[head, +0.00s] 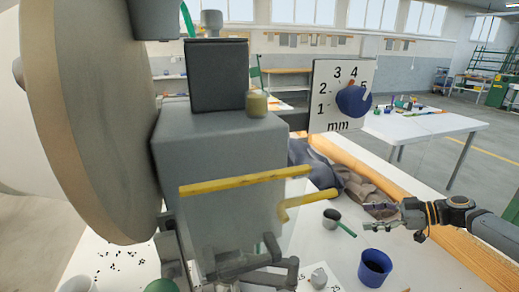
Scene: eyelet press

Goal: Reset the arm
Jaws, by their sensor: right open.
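My right gripper (376,217) is at the right of the head view, its arm coming in from the right edge. Its fingers point left and are apart, with nothing between them. I cannot make out my left gripper; dark linkages low in front of the press are partly hidden.
The press's big round wheel (85,110) fills the left. A dial plate with a blue knob (352,101) and yellow bars (245,181) stick out from the press. Dark cloth (318,167) and brownish lumps (358,190) lie behind the cups, beside a wooden edge (470,257).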

